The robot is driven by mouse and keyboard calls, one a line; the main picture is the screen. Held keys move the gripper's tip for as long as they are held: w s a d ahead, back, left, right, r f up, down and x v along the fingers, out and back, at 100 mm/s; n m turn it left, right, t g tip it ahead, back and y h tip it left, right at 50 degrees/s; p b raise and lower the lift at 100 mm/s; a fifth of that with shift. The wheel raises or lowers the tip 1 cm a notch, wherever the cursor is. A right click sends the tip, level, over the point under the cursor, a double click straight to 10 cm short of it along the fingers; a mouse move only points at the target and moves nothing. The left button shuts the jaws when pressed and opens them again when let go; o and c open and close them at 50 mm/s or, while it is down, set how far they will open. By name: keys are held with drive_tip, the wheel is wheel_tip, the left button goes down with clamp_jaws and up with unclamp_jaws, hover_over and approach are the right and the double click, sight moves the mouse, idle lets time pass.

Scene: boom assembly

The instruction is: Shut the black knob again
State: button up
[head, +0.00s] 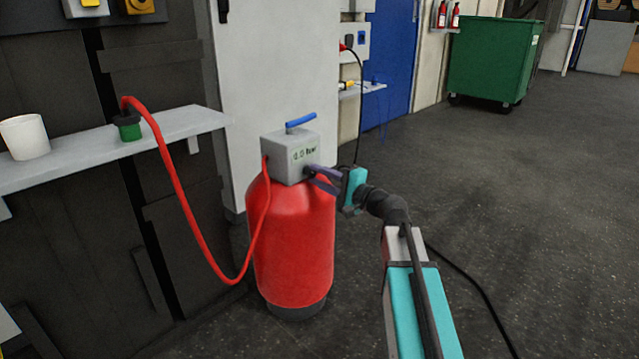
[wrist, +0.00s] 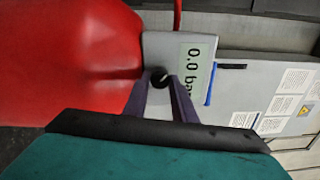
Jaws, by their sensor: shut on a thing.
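The black knob (wrist: 159,76) sits on the front of a grey valve box (head: 279,156), beside its display reading 0.0 bar. The box tops a red gas cylinder (head: 292,240) that stands upright on the floor. My gripper (head: 309,174) reaches the box from the right, and in the wrist view my gripper (wrist: 162,82) has its two purple fingers shut on the knob.
A red hose (head: 180,195) runs from the box to a green fitting (head: 129,130) on the grey shelf (head: 80,155) at left. A white cup (head: 25,137) stands on that shelf. A grey cabinet (head: 265,70) is behind the cylinder.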

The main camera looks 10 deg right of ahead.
drive_tip(key=n+b, duration=0.1)
drive_tip(key=n, duration=0.3)
drive_tip(key=shift+w+d+n, duration=0.1)
drive_tip(key=shift+n, duration=0.2)
drive_tip(key=n, duration=0.4)
drive_tip(key=shift+n, duration=0.3)
drive_tip(key=n, duration=0.4)
drive_tip(key=shift+n, duration=2.3)
drive_tip(key=o, duration=1)
drive_tip(key=shift+o, duration=0.2)
drive_tip(key=shift+g, duration=0.3)
